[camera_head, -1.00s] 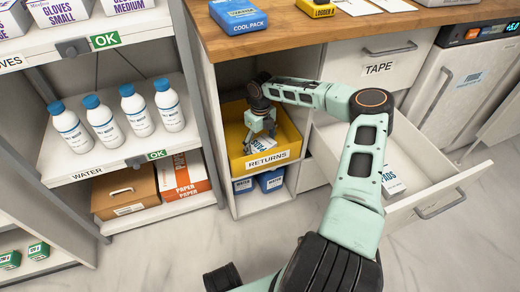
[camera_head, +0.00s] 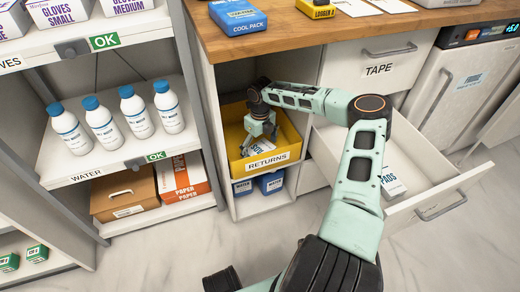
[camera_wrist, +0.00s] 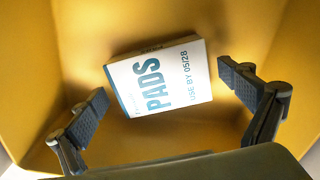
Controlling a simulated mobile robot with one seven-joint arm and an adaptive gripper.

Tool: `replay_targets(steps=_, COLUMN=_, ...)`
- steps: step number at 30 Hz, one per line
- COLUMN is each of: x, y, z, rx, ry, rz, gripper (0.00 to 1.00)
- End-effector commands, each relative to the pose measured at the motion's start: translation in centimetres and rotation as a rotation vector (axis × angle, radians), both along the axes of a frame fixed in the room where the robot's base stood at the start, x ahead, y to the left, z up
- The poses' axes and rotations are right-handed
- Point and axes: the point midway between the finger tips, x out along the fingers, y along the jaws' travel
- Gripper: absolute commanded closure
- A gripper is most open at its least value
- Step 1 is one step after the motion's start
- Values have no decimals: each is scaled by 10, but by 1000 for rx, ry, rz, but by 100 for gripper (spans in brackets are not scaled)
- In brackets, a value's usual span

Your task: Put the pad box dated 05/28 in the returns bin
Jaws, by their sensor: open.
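The pad box (camera_wrist: 160,78) is white with blue print reading PADS and USE BY 05/28. In the wrist view it lies on the floor of the yellow returns bin (camera_wrist: 80,30). My gripper (camera_wrist: 168,95) is open, one finger on each side of the box and apart from it. In the head view my gripper (camera_head: 258,135) is inside the returns bin (camera_head: 292,150), above its floor. The box is mostly hidden there behind the gripper and the bin's front wall. The bin sits in a cubby under the counter, with a RETURNS label on its front.
An open drawer (camera_head: 425,200) at the right holds another PADS box (camera_head: 391,180). Blue boxes (camera_head: 270,182) stand below the bin. The left shelf holds several white bottles (camera_head: 136,112). A wooden counter (camera_head: 290,45) is above the bin.

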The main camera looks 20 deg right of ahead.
Motion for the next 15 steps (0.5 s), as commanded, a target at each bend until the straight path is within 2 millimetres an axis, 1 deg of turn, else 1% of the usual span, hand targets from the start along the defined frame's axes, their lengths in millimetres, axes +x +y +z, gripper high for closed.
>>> replay_targets(steps=12, x=1, y=0, z=86, rx=-1, ry=-1, rz=1, gripper=4)
replay_targets(steps=15, x=1, y=0, z=102, rx=0, ry=-1, rz=1, gripper=4)
